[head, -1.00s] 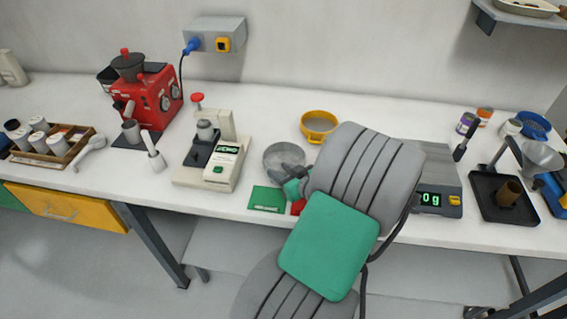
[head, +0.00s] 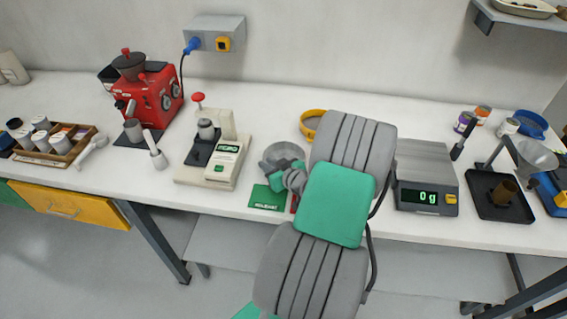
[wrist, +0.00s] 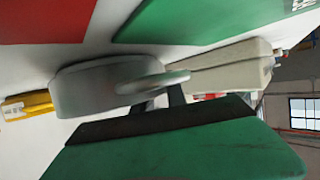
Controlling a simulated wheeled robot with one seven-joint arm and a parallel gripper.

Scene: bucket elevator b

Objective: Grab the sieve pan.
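The sieve pan, which I take to be the shallow grey round pan (head: 277,152), sits on the white bench behind the green mat, partly hidden by my gripper. In the wrist view the pan (wrist: 92,90) shows from the side, with a grey rounded tab or loop reaching toward my fingers. My gripper (head: 281,167) is low at the pan's front right edge. In the wrist view the dark fingers (wrist: 165,97) are right by the tab, their tips partly hidden behind it. I cannot tell whether they touch or grip it.
A yellow-rimmed round sieve (head: 309,121) stands behind, partly hidden by my arm. A cream device (head: 228,163) is left of the pan, a scale reading 0 g (head: 427,165) is to the right. The green mat (head: 267,198) and a red patch (wrist: 45,20) lie close by.

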